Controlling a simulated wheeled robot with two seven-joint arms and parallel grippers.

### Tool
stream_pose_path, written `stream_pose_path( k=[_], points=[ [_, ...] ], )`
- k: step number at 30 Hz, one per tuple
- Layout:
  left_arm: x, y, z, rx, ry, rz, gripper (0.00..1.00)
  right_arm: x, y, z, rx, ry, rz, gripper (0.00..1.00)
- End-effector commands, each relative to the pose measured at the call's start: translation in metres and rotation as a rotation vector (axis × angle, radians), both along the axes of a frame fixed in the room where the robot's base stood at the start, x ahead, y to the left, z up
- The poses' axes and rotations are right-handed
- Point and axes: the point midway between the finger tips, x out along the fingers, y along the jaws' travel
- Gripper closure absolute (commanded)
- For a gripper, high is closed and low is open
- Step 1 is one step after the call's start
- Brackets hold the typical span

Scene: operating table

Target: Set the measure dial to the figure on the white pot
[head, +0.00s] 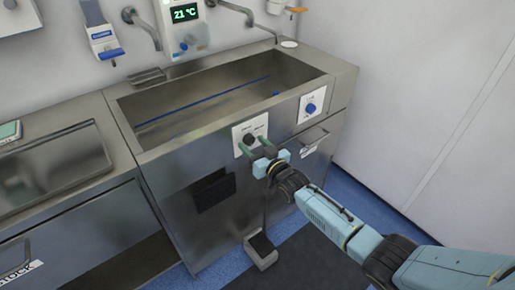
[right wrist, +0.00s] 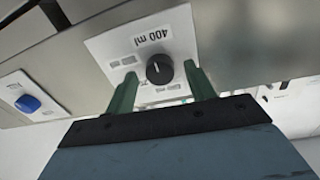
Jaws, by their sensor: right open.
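The measure dial (head: 249,139) is a black round knob on a white panel on the front of the steel sink unit. In the right wrist view the dial (right wrist: 159,69) has a pale pointer mark, and the panel (right wrist: 112,47) bears an upside-down "400 ml". My right gripper (head: 253,146) is open, its green fingers one on each side of the dial; the right wrist view shows them (right wrist: 162,88) apart too. I cannot tell whether they touch the knob. I cannot make out a white pot with a readable figure. My left gripper is not in view.
A second panel with a blue knob (head: 311,108) is to the right of the dial. The steel basin (head: 215,95) lies above. A drawer handle (head: 314,145), a dark plate (head: 215,193) and a foot pedal (head: 261,250) are nearby. A wall display (head: 184,13) reads 21 °C.

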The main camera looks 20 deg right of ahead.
Motion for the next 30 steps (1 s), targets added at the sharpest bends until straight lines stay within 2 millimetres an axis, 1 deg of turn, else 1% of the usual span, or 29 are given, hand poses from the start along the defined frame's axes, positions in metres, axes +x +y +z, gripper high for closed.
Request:
stream_pose_path(
  k=[5,8,11,15,18,21,25,30],
  points=[
    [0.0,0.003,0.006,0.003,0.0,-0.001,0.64,-0.014,-0.004,0.0,0.0,0.002,-0.001,0.46],
    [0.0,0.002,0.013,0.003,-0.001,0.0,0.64,-0.03,-0.009,0.001,-0.001,0.003,-0.001,0.46],
    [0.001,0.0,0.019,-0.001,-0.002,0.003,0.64,-0.051,-0.015,0.0,0.0,0.004,-0.001,0.46],
    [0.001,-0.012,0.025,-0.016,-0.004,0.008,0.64,-0.08,-0.024,0.001,-0.001,0.003,0.0,0.46],
    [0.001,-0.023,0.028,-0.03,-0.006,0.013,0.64,-0.098,-0.029,0.0,-0.001,0.002,0.0,0.46],
    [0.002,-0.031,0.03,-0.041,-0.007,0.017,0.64,-0.113,-0.033,0.0,-0.002,0.002,0.0,0.46],
    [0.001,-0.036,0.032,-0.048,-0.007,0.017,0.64,-0.124,-0.037,-0.001,0.0,0.001,-0.001,0.46],
    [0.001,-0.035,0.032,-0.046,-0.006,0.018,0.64,-0.128,-0.038,-0.001,-0.001,0.0,-0.001,0.46]
  ],
)
